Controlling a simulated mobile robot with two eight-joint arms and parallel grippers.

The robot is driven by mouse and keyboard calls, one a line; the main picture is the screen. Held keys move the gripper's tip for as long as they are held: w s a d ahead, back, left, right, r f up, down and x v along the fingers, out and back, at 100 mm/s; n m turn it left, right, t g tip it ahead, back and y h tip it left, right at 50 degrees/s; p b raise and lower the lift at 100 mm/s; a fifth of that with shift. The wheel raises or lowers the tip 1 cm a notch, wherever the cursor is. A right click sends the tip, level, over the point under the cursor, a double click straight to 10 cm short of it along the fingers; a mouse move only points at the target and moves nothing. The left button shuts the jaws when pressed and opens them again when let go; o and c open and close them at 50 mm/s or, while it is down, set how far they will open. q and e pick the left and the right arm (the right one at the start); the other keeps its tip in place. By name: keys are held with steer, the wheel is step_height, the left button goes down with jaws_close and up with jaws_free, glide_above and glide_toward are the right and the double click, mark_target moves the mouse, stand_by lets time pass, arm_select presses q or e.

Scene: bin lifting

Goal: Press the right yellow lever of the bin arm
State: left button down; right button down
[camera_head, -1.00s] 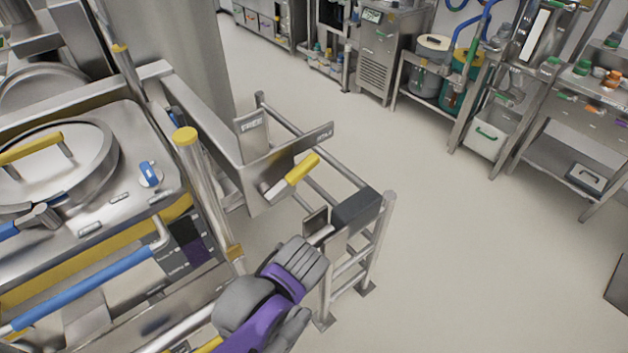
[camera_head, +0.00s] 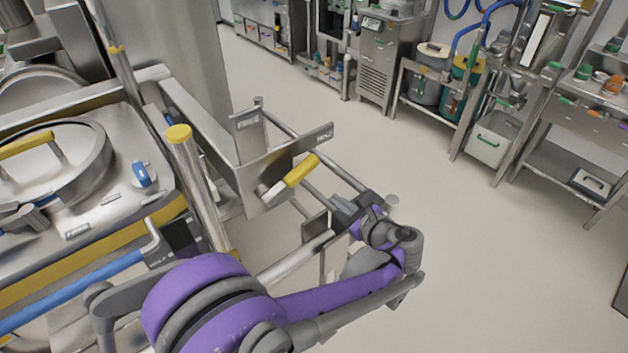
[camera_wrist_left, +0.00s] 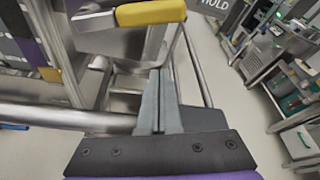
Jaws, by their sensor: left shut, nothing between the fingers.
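The yellow lever (camera_head: 301,170) sits at the near end of a metal plate on the bin arm (camera_head: 255,172), and its yellow grip points up and right. In the left wrist view the yellow grip (camera_wrist_left: 150,12) is at the top, beyond my fingertips. My left gripper (camera_head: 341,205) is just below and right of the lever, with a visible gap in the picture. In the left wrist view its two fingers (camera_wrist_left: 158,78) are together with nothing between them. My right gripper is in neither view.
A steel vessel with a round lid (camera_head: 60,165) and blue rails fills the left. A yellow-capped post (camera_head: 179,134) stands left of the lever. Metal rails run below and behind it. Racks and equipment (camera_head: 385,55) line the back; the floor (camera_head: 490,260) to the right is clear.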

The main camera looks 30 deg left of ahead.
mark_target(288, 177)
arm_select(q)
steer(key=w+a+p, duration=0.1)
steer(key=w+a, duration=0.2)
steer(key=a, duration=0.6)
steer(key=shift+w+r, duration=0.2)
steer(key=shift+r, duration=0.1)
steer(key=shift+d, duration=0.1)
steer(key=shift+r, duration=0.15)
